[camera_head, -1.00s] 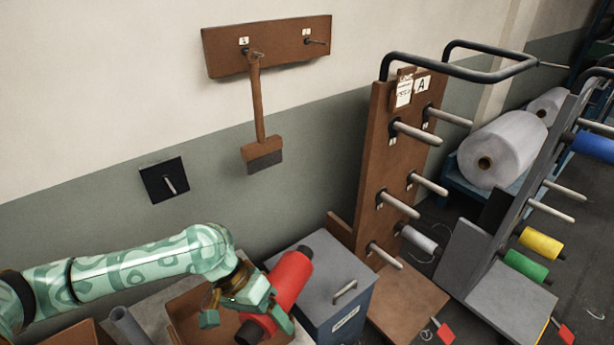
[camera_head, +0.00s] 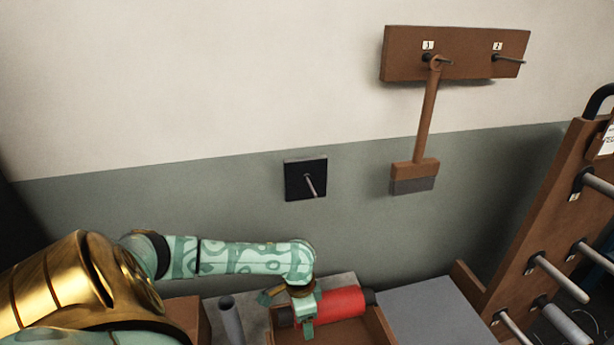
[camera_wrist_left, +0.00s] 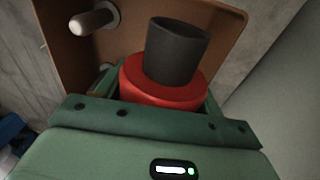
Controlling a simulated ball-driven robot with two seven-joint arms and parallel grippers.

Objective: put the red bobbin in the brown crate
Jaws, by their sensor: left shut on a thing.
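The red bobbin (camera_head: 342,301), with dark ends, lies nearly level in the jaws of my left gripper (camera_head: 303,308) at the bottom of the head view. The gripper is shut on it. In the left wrist view the red bobbin (camera_wrist_left: 162,94) sits between the green jaws, its dark end pointing away. The brown crate (camera_head: 379,326) shows just below the bobbin in the head view, partly hidden by bobbin and gripper and cut by the frame edge. I cannot tell how high the bobbin is above it. My right gripper is out of view.
A grey box top (camera_head: 432,308) is right of the crate, and a brown rack (camera_head: 545,220) with pegs stands farther right. A grey tube (camera_head: 231,320) stands left of the crate. A brush (camera_head: 424,130) hangs on the wall, left of it a black plate with a peg (camera_head: 306,180).

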